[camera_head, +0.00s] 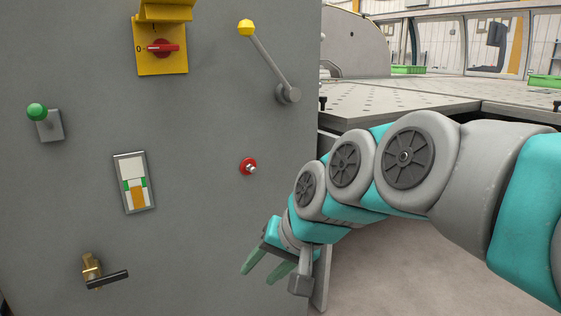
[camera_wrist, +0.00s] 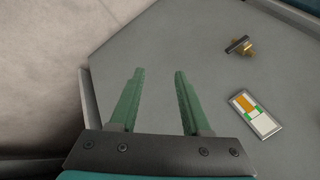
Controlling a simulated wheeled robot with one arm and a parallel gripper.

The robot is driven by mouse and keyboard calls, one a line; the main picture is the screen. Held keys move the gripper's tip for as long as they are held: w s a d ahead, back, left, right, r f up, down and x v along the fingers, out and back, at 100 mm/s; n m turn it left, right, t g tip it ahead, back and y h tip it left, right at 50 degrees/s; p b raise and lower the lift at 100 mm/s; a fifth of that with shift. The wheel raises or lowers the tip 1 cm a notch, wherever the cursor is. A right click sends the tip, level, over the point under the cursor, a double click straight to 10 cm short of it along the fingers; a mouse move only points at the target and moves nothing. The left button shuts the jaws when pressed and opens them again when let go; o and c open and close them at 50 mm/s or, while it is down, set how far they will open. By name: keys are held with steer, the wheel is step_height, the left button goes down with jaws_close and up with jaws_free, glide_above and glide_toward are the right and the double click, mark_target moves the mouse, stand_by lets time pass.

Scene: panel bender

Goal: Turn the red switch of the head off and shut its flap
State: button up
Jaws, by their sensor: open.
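The red switch (camera_head: 162,48) sits on a yellow plate (camera_head: 177,65) high on the grey panel in the head view. Its handle lies level, in line with the "0" mark at its left; an "I" mark is above. The yellow flap (camera_head: 166,11) is raised above the switch and cut by the top edge of the picture. My gripper (camera_head: 257,277) is low at the panel's right side, well below and right of the switch. Its green fingers are apart and empty, as the wrist view (camera_wrist: 160,72) also shows. The switch is not in the wrist view.
The panel also carries a yellow-knobbed lever (camera_head: 268,61), a green-knobbed lever (camera_head: 37,112), a red button (camera_head: 249,167), a gauge (camera_head: 120,165) and a brass valve (camera_head: 91,265) with a black handle. A perforated table (camera_head: 400,98) stands at right, behind my arm.

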steer(key=s+d+f+g+h, duration=0.2)
steer(key=s+d+f+g, duration=0.1)
steer(key=s+d+f, duration=0.5)
steer(key=s+d+f+n+g+h, duration=0.1)
steer(key=s+d+f+g+h, duration=0.1)
steer(key=s+d+f, duration=0.6)
steer(key=s+d+h, duration=0.1)
steer(key=s+d, duration=0.1)
steer(key=s, duration=0.3)
steer(key=shift+s+g+h, duration=0.3)
steer(key=shift+s+g, duration=0.05)
steer(key=shift+g, duration=0.05)
steer(key=shift+f, duration=0.1)
steer(key=shift+c, duration=0.3)
